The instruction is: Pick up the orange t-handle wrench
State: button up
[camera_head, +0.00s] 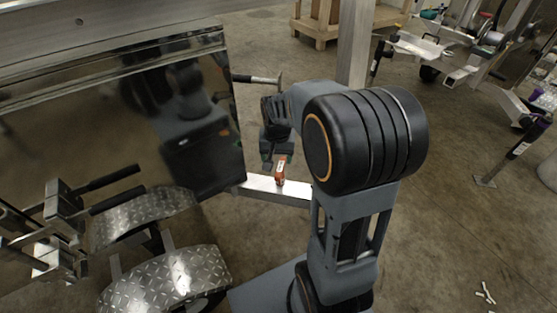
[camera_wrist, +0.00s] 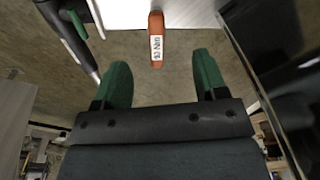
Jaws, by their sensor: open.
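The orange t-handle wrench (camera_head: 280,172) shows in the head view as a small orange piece with a white label, at the silver beam (camera_head: 258,184). In the wrist view the orange wrench (camera_wrist: 157,40) shows at top centre, its white label reading "10 Nm", beside the pale beam surface (camera_wrist: 190,12). My gripper (camera_head: 277,160) is close above it in the head view. In the wrist view the two green fingers of my gripper (camera_wrist: 161,62) are apart, with the wrench lined up between them but beyond their tips. Nothing is held. The rest of the wrench's shape cannot be made out.
A glossy dark trailer panel (camera_head: 190,120) stands just left of my gripper. Diamond-plate fenders (camera_head: 165,285) are below it. A silver upright post (camera_head: 356,45) rises behind. Concrete floor (camera_head: 450,190) is open to the right, with small white pieces (camera_head: 485,292) lying on it.

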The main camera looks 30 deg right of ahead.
aim_at(281, 166)
jog(key=w+d+f, duration=0.1)
jog(key=f, duration=0.1)
jog(key=w+d+f+m, duration=0.1)
jog(key=f, duration=0.2)
jog(key=w+d+f+m+p, duration=0.1)
jog(key=f, duration=0.1)
jog(key=shift+w+d+f+g, duration=0.15)
jog(key=shift+w+f+g, duration=0.15)
jog(key=shift+w+g, duration=0.1)
jog(key=shift+s+f+b, duration=0.15)
jog(key=shift+f+b, duration=0.9)
jog(key=shift+f, duration=2)
jog(key=shift+c, duration=0.4)
jog(key=shift+r, duration=0.1)
grip_shut()
